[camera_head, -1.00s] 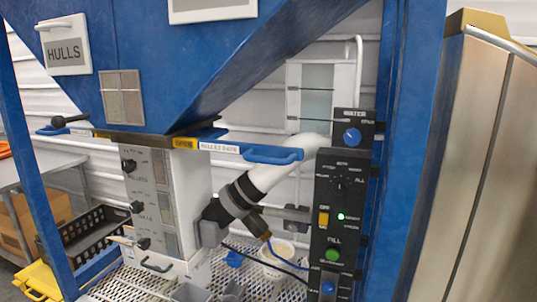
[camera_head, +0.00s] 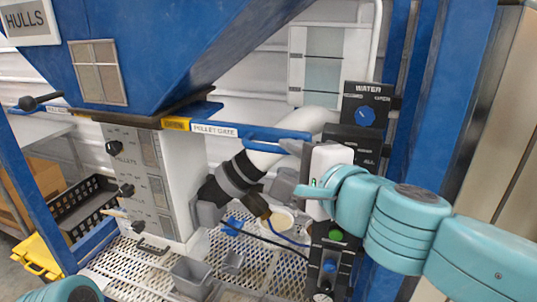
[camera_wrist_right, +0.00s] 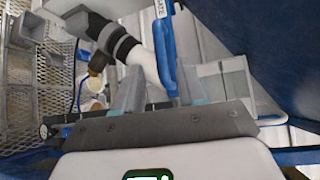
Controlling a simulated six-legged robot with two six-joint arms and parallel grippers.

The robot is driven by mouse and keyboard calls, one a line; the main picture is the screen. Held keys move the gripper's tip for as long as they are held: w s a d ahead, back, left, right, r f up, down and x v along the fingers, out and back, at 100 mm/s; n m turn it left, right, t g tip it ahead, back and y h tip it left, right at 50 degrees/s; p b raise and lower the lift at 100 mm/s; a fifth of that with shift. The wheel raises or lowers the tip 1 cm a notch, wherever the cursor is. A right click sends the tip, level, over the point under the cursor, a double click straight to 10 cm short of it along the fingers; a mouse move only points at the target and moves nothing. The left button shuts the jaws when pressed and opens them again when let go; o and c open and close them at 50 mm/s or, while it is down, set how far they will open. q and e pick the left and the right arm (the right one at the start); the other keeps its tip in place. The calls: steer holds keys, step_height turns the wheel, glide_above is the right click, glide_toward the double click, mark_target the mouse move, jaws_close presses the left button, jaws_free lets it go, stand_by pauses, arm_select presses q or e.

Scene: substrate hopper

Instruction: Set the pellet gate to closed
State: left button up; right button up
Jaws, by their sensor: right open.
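The pellet gate is a blue bar labelled PELLET GATE (camera_head: 214,129) under the blue hopper, with a blue loop handle (camera_head: 262,141) at its right end. My right gripper (camera_head: 296,168) is open at the right end of this handle. In the right wrist view the blue handle (camera_wrist_right: 163,45) runs down towards the space between the spread fingers of the right gripper (camera_wrist_right: 158,88). I cannot tell whether they touch it. Part of my left arm shows at the bottom left corner in the head view; its gripper is outside the picture.
A black control panel with a WATER knob (camera_head: 365,116) stands just behind and beside my right gripper. A white hose (camera_head: 265,157) runs below the handle. A white panel with knobs (camera_head: 150,180) stands left. Grey bins (camera_head: 191,277) sit on the perforated shelf.

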mark_target(271, 150)
steer(key=x, duration=0.7)
steer(key=shift+a, duration=0.2)
steer(key=shift+w, duration=0.35)
steer(key=shift+s+a, duration=0.1)
steer(key=shift+s, duration=0.15)
jaws_close()
arm_select(q)
steer(key=shift+s+d+r+p, duration=0.15)
steer(key=shift+s+r+p, duration=0.25)
steer(key=shift+r+p, duration=0.2)
arm_select(e)
steer(key=w+a, duration=0.2)
steer(key=a, duration=0.4)
steer(key=shift+a+r, duration=0.15)
steer(key=shift+a, duration=0.2)
